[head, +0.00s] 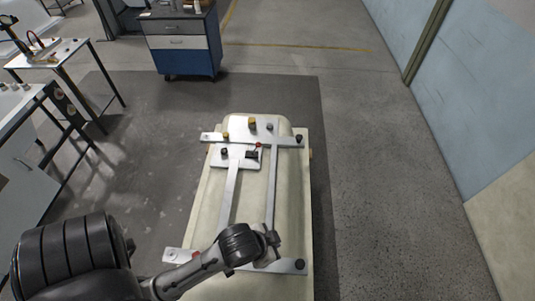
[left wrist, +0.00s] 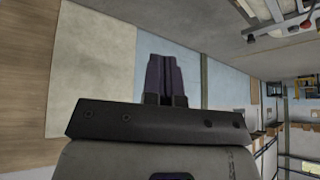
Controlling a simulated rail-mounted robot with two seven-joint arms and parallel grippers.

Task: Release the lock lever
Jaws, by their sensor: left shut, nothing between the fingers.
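A cream tub shell (head: 203,215) lies lengthwise in the head view with a metal frame (head: 272,190) on top. Near the frame's far crossbar is a small dark part (head: 251,154) with a red tip (head: 258,145), which looks like the lock lever; it is too small to tell its position. My left gripper (head: 273,241) is over the near end of the frame, well apart from that lever. In the left wrist view its fingers (left wrist: 161,75) are together and empty. My right gripper is in neither view.
Dark and yellow knobs stand on the frame, including a black one (head: 299,139) at the far right. A blue drawer cabinet (head: 180,45) stands behind, and work tables (head: 60,60) stand at the left. Floor right of the shell is clear up to pale blue wall panels (head: 480,100).

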